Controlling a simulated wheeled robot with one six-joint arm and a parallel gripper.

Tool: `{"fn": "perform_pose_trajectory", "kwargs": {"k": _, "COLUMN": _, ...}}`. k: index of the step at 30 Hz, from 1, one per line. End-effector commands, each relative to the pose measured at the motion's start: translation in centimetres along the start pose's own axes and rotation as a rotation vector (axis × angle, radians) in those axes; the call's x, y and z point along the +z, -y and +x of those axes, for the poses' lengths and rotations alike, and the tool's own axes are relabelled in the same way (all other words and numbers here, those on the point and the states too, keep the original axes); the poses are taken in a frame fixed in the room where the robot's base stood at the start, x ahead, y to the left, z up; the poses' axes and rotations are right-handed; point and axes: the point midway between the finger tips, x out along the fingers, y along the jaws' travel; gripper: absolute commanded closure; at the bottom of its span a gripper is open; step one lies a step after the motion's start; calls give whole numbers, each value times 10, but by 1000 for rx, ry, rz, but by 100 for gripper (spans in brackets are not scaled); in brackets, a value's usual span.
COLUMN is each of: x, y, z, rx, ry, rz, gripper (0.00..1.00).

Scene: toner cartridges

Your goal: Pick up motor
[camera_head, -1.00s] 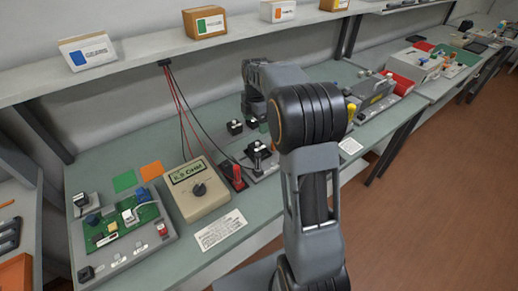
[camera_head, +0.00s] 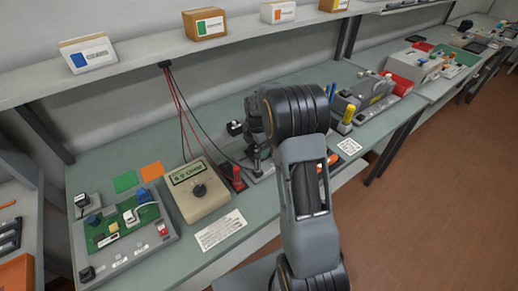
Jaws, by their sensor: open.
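My arm reaches over the green bench from the bottom centre, with its grey wrist over the middle of the bench. The wrist and elbow hide my gripper's fingers, so no fingertips show. I cannot pick out a motor with certainty. A black upright part on a grey base (camera_head: 258,174) stands below the wrist, partly covered by my arm.
A beige meter (camera_head: 200,190) with red and black leads stands left of my arm, beside a red part (camera_head: 237,180). A circuit board tray (camera_head: 127,235) lies further left. A grey machine (camera_head: 362,98) stands right. Boxes line the shelf above.

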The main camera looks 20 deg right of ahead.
Motion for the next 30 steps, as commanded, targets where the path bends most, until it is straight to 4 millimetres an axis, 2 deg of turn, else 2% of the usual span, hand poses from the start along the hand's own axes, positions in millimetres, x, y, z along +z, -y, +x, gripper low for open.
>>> {"fn": "perform_pose_trajectory", "kwargs": {"k": 8, "x": 0, "y": 0, "z": 3, "rx": 1, "ry": 0, "rz": 0, "gripper": 13}}
{"fn": "perform_pose_trajectory", "kwargs": {"k": 27, "x": 0, "y": -1, "z": 1, "rx": 5, "ry": 2, "rz": 0, "gripper": 71}}
{"fn": "perform_pose_trajectory", "kwargs": {"k": 30, "x": 0, "y": -1, "z": 1, "rx": 6, "ry": 2, "rz": 0, "gripper": 71}}
